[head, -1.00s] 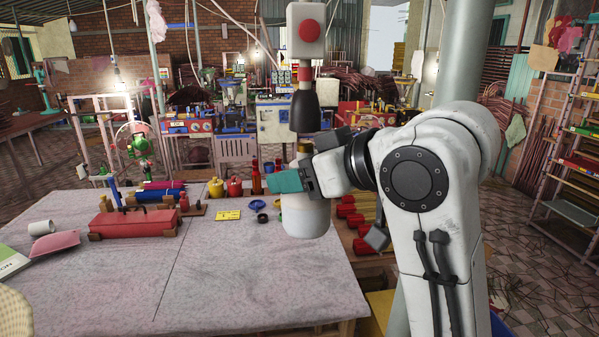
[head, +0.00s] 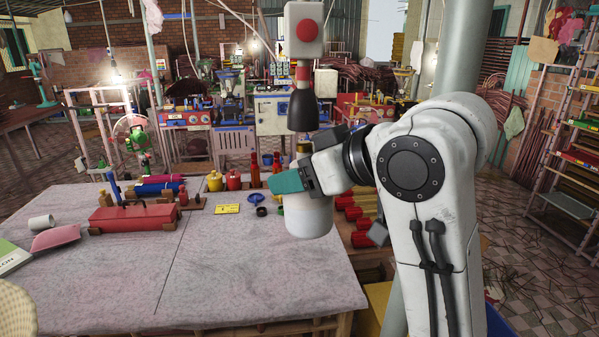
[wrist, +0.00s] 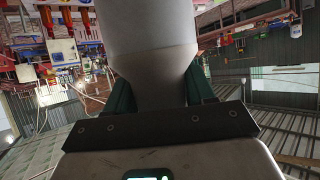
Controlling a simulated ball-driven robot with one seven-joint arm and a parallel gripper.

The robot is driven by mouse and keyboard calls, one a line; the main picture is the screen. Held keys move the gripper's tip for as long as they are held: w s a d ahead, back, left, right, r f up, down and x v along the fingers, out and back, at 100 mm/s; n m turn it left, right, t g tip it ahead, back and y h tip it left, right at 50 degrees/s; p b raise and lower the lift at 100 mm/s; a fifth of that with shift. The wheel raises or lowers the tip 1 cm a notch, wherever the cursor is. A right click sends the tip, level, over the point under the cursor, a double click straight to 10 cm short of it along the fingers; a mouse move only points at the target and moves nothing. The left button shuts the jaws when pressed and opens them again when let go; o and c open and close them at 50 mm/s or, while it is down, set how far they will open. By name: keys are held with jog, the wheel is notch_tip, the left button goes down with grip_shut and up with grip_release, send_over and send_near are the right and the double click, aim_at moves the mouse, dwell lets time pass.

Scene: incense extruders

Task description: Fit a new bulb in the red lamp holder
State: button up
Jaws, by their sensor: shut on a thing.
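The lamp holder, a dark cone-shaped socket (head: 302,108) with a red band (head: 303,72) above it, hangs open end down below a pale box with a red round button (head: 306,31) in the head view. My gripper (head: 300,181) has teal fingers shut on the neck of a large whitish bulb (head: 309,216). The bulb is roughly upright, wide part down, its cap up. The cap looks just below the socket; whether they touch I cannot tell. In the wrist view the bulb (wrist: 150,35) fills the upper middle, its neck between the fingers; its cap is hidden.
A grey-topped table (head: 240,270) lies below, with a red case (head: 133,219), a yellow card (head: 227,208), bottles and a white cup (head: 41,222). Several red cylinders (head: 352,213) lie right of it. A shelf rack (head: 575,155) stands at the far right. The table's front is clear.

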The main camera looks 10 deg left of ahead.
aim_at(309, 142)
jog(key=shift+t+y, duration=0.6)
jog(key=r, duration=0.4)
jog(key=shift+w+a+r, duration=0.1)
jog(key=shift+w+r, duration=0.15)
jog(key=shift+a+f+b, duration=0.15)
jog(key=shift+f+b, duration=0.45)
jog(key=shift+f, duration=0.6)
jog(key=shift+a+f+b, duration=0.15)
jog(key=shift+f+b, duration=0.45)
jog(key=shift+f, duration=0.6)
jog(key=shift+d+f+b, duration=0.1)
jog(key=shift+f+b, duration=0.3)
jog(key=shift+f, duration=0.7)
